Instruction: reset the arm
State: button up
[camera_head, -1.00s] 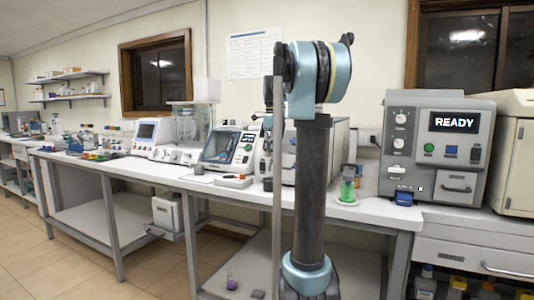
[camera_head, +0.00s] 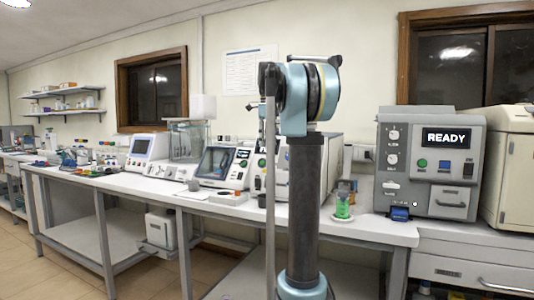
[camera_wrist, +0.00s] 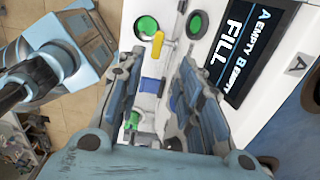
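My arm (camera_head: 305,180) stands upright in the middle of the head view, in front of the bench. Its upper joint is at the top and its forearm folds away behind, so my gripper is mostly hidden there. In the wrist view my gripper (camera_wrist: 158,68) has its two fingers apart with nothing between them. Behind the fingers is a white machine with a dark screen (camera_wrist: 258,45) reading "A EMPTY B EMPTY FILL". It has green round buttons (camera_wrist: 147,27) and a yellow lever (camera_wrist: 157,48). I cannot tell the exact distance between fingers and panel.
A grey machine (camera_head: 390,180) reading "READY" stands on the right. A container of green liquid (camera_head: 343,206) stands on the bench (camera_head: 375,228) just right of my arm. Several instruments, including a white one with a screen (camera_head: 217,164), line the bench to the left. Open floor (camera_head: 75,283) shows at lower left.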

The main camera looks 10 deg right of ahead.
jog(key=shift+r, duration=0.45)
jog(key=s+a+f+n+t, duration=0.1)
jog(key=s+f+n, duration=1.1)
jog(key=s+f, duration=0.6)
jog(key=s+a+f+n+t, duration=0.1)
jog(key=s+a+f+n, duration=0.1)
jog(key=s+f+n, duration=1.1)
jog(key=s+f, duration=0.5)
jog(key=f, duration=0.6)
jog(key=shift+s+f+n, duration=0.15)
jog(key=shift+f+n, duration=0.15)
jog(key=shift+f, duration=0.1)
jog(key=shift+w+f, duration=0.2)
jog(key=shift+w, duration=0.2)
